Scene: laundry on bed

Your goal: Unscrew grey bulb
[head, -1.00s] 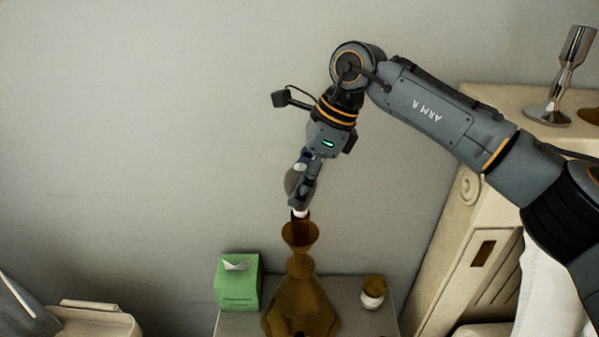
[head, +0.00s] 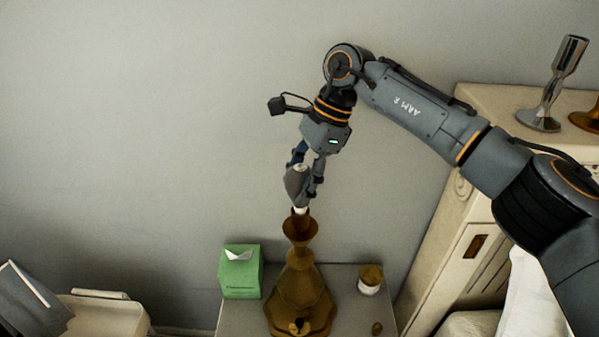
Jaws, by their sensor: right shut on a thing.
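The grey bulb (head: 297,187) sits upright between the fingers of my right gripper (head: 305,184), which is shut on it. The fingers partly hide it. The bulb's lower end, with a small pale part below it, is at the mouth of the brown lamp (head: 301,282). I cannot tell whether the bulb's thread is still in the socket. The lamp stands upright on the nightstand (head: 347,301), with its flared neck under the gripper. My left gripper is not in view.
A green tissue box (head: 240,274) stands left of the lamp and a small white jar with a brown lid (head: 369,281) stands right of it. The wall behind is bare.

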